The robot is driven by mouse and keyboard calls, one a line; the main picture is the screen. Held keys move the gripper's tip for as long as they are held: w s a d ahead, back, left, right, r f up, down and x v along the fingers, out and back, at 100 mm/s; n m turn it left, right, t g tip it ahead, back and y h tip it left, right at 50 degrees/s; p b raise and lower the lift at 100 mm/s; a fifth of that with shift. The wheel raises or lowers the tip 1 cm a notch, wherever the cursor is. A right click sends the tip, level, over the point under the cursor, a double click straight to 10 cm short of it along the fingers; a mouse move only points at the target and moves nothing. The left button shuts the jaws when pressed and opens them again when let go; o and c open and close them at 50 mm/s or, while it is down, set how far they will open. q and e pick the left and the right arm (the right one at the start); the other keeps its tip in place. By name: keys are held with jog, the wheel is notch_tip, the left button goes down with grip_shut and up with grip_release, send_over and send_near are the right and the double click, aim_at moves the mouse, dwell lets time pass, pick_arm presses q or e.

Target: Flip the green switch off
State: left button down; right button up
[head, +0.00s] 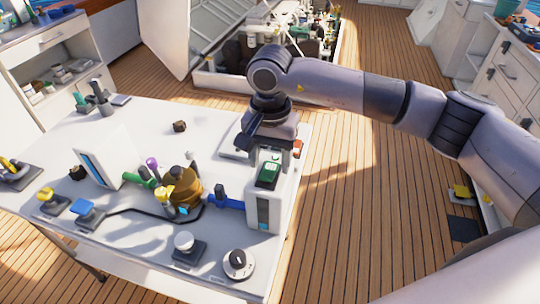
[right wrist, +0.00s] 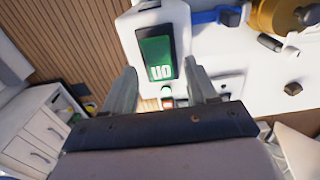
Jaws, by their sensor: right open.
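The green switch (head: 269,172) is a rocker in a dark frame on top of a white box (head: 264,208) at the table's right edge. In the right wrist view the green switch (right wrist: 156,56) has pale lettering at its end nearest the gripper, like an upside-down "On". My right gripper (head: 270,156) is at the far side of the box, pointing down. In the right wrist view its two fingers (right wrist: 160,85) are spread apart with nothing held, one on either side of the switch's near end. Whether they touch the box is unclear. My left gripper is not in view.
A red button (head: 297,147) is close beside the gripper. A blue handle (head: 228,201) and brass part (head: 182,187) lie left of the box. A black-and-white dial (head: 238,264) and white knob (head: 184,242) are in front. The table's (head: 130,251) right edge borders open wooden floor.

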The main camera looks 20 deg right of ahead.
jog(key=shift+f, duration=0.3)
jog(key=c, duration=1.1)
jog(key=shift+o, duration=0.2)
jog(key=shift+f+b, duration=0.15)
jog(key=shift+b, duration=0.35)
jog(key=b, duration=0.1)
jog(key=t+h+b, duration=0.1)
jog(key=b, duration=0.1)
jog(key=t+b, duration=0.1)
jog(key=shift+s+a+h, duration=0.25)
jog(key=shift+s+h, duration=0.05)
jog(key=shift+s+t+h+b, duration=0.1)
jog(key=shift+t+h+b, duration=0.2)
jog(key=shift+t+b, duration=0.4)
jog(key=shift+r, duration=0.2)
